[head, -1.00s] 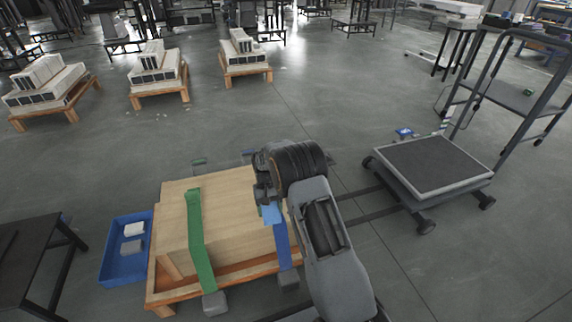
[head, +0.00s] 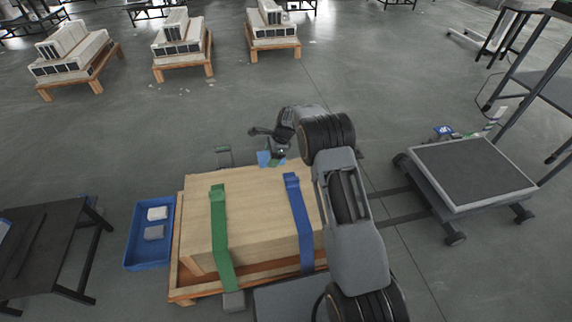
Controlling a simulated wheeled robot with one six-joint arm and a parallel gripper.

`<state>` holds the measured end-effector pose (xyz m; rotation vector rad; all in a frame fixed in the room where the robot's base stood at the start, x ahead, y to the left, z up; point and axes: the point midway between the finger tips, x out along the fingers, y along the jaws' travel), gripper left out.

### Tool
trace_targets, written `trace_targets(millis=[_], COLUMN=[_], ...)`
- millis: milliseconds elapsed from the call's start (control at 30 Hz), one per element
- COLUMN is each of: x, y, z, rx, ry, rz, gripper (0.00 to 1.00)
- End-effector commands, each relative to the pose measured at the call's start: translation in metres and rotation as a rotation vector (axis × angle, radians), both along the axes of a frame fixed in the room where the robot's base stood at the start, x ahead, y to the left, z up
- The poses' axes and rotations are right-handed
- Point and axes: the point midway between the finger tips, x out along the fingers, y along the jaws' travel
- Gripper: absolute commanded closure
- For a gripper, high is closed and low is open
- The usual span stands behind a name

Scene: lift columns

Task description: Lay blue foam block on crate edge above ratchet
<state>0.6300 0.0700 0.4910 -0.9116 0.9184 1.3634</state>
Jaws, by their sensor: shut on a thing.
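The wooden crate (head: 255,205) sits on an orange-brown pallet, with a green strap (head: 219,235) and a blue strap (head: 300,222) over it. My gripper (head: 272,153) is at the crate's far top edge, shut on the small blue foam block (head: 264,158). The block is at or just beyond that edge, left of the blue strap's upper end. I cannot tell whether it touches the crate. A grey ratchet (head: 233,301) hangs at the green strap's near end. Another grey fitting (head: 223,156) shows behind the far edge. My arm hides the crate's right side.
A blue tray (head: 131,250) with a white block (head: 157,213) and a grey block (head: 154,232) lies left of the crate. A dark table (head: 45,240) stands further left, a platform cart (head: 470,172) at right.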

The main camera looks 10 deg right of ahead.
Motion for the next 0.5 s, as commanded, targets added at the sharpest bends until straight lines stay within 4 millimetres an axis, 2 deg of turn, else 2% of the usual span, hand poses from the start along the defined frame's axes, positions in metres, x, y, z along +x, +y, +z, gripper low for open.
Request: trace_targets(millis=[33, 133, 333, 500], x=[0.009, 0.023, 0.038, 0.046], y=[-0.013, -0.034, -0.055, -0.065], z=[-0.014, -0.025, -0.057, -0.069], rx=[0.0, 0.0, -0.001, 0.0], ry=[0.0, -0.002, 0.001, -0.001], rz=[-0.004, -0.004, 0.003, 0.005], gripper=[0.57, 0.57, 0.57, 0.57])
